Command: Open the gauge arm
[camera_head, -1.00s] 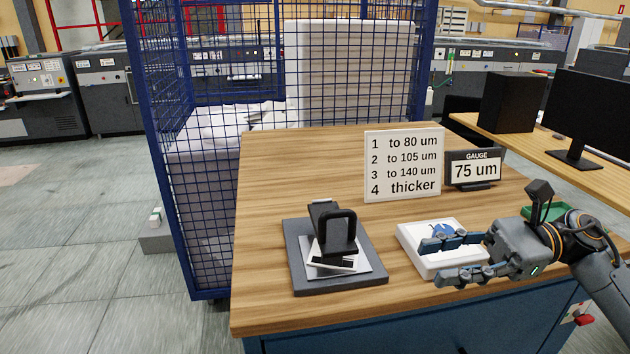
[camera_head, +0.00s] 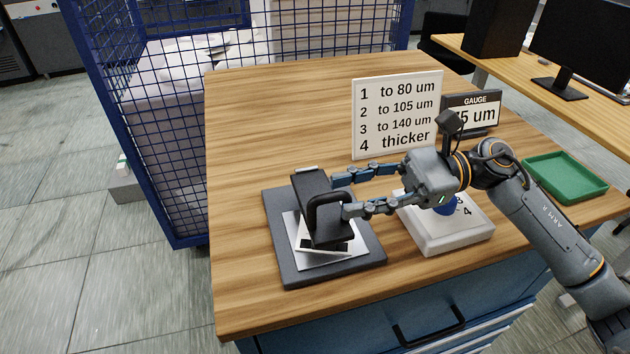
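The black gauge arm (camera_head: 312,188) with its loop handle lies lowered over white sheets (camera_head: 303,256) on the dark grey gauge base (camera_head: 370,258). My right gripper (camera_head: 342,196) reaches in from the right at the gauge arm's handle. Its two fingers are spread apart, one on the far side and one at the near side, with the tips at the handle's right edge. I cannot tell whether they touch it. The gauge display (camera_head: 486,114) stands behind the gripper, its reading partly hidden. My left gripper is not in view.
A white box (camera_head: 440,237) with a blue knob sits under my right gripper, partly hidden. A white sign (camera_head: 372,98) with thickness ranges stands behind. A green tray (camera_head: 565,178) is at the right. A blue wire cage (camera_head: 130,120) borders the table's left. The table's left part is clear.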

